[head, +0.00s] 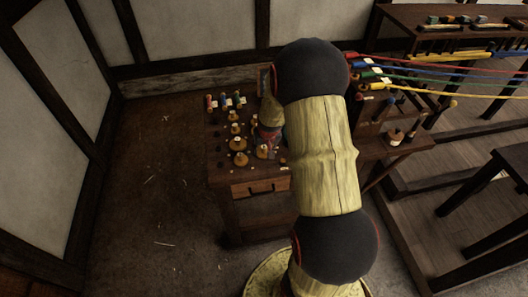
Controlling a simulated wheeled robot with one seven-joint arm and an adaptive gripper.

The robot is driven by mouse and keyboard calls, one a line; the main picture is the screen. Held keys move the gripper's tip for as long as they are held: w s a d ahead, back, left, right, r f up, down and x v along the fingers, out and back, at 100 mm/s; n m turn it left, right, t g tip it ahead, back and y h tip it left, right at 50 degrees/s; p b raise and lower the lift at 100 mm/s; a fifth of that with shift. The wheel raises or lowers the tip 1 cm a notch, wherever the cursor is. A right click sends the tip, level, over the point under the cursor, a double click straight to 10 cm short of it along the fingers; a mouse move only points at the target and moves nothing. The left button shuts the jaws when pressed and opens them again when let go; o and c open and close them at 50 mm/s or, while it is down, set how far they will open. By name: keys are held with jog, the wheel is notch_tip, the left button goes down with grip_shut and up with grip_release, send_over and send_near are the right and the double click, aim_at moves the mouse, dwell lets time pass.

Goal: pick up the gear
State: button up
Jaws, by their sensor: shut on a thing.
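Several brass-coloured gear-like pieces stand on a small dark wooden bench (222,170). The nearest large one (240,159) sits at the front, and another (237,144) is just behind it. My gripper (264,146) is low over the right part of the bench, largely hidden by my own arm. It is shut on a small brass piece (263,152), which appears to be a gear. The fingers are too small and dark to make out, and I cannot tell whether the piece touches the bench.
Small coloured spools (225,102) stand at the back left of the bench. To the right, red, blue, green and yellow ropes (440,75) stretch from a dark wooden stand (372,148). Further tables stand at right.

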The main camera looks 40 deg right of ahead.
aim_at(264, 146)
jog(key=shift+c, duration=0.5)
jog(key=shift+r, duration=0.55)
notch_tip(264, 146, up, 2)
jog(key=shift+r+p, duration=0.1)
jog(key=shift+p, duration=0.65)
jog(key=s+a+r+p, duration=0.2)
jog(key=s+r+p, duration=0.1)
jog(key=s+r, duration=0.3)
jog(key=s+a+r+p, duration=0.3)
jog(key=s+r, duration=0.4)
jog(key=shift+r, duration=0.4)
